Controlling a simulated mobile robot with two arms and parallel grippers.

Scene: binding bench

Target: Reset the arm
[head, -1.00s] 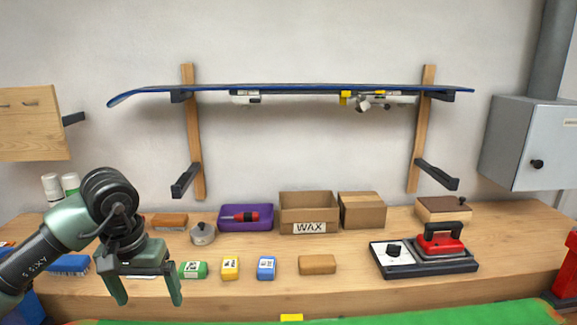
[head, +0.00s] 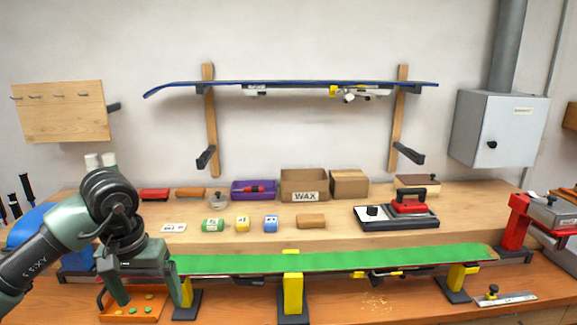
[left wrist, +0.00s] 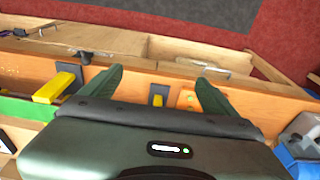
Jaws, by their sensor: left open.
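My left arm comes in from the left in the head view. Its gripper (head: 150,294) is open and empty, fingers pointing down, in front of the left end of the green ski (head: 330,262). In the left wrist view the two fingers of the left gripper (left wrist: 158,92) stand wide apart with nothing between them. My right gripper is in neither view.
The green ski rests base up on yellow stands (head: 293,292). An orange tray (head: 116,312) lies below my left gripper. Behind are wax blocks, a WAX box (head: 304,186) and a red iron (head: 405,205). A blue ski (head: 290,86) hangs on the wall.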

